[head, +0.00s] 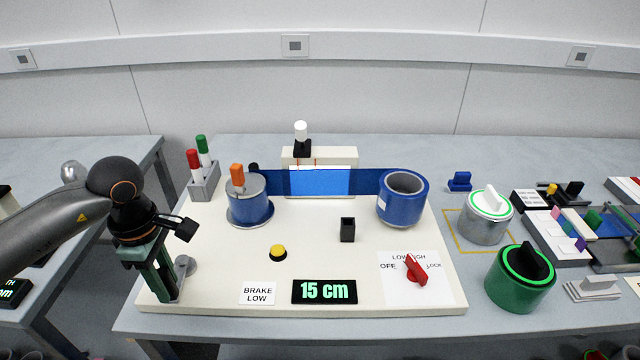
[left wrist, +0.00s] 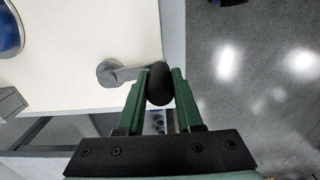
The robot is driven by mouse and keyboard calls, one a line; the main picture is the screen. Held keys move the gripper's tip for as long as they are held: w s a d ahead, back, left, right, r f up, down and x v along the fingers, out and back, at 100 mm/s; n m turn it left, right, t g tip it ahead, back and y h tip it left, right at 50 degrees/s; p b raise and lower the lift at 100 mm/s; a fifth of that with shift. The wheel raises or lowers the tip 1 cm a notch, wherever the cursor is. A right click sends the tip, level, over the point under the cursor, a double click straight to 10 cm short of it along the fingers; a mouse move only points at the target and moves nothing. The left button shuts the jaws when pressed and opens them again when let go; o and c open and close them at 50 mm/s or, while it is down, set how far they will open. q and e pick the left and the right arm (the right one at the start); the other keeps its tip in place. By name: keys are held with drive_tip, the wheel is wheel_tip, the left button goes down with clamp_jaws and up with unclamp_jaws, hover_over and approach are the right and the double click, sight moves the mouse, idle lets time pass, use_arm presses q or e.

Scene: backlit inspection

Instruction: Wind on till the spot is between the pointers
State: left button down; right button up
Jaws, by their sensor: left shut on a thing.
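My left gripper (head: 165,288) is shut on the black knob (left wrist: 159,84) of a grey crank (left wrist: 120,73) at the board's front left. In the head view the crank (head: 184,268) is partly hidden by the fingers. A blue film strip (head: 370,181) runs between a left reel (head: 250,211) with an orange grip and a hollow blue right reel (head: 402,205). It crosses a lit window (head: 320,182). Two thin red pointers (head: 298,163) stand at the window's upper edge. I see no spot in the window. My right gripper is out of view.
A display (head: 324,291) reads 15 cm, beside a BRAKE LOW card (head: 258,293). A red selector knob (head: 415,270), yellow button (head: 278,253) and black holder (head: 347,230) stand on the white board (head: 215,270). Pens (head: 196,165) stand behind. Canisters (head: 520,278) crowd the right.

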use_arm(q)
drive_tip(key=shift+a, duration=0.5)
drive_tip(key=shift+w+a+b, duration=0.15)
drive_tip(key=shift+a+b, duration=0.15)
drive_tip(key=shift+a, duration=0.35)
drive_tip(key=shift+w+a, duration=0.2)
drive_tip(key=shift+a, duration=0.45)
drive_tip(key=shift+w+a+b, duration=0.3)
drive_tip(key=shift+w+a, duration=0.1)
drive_tip(key=shift+a, duration=0.15)
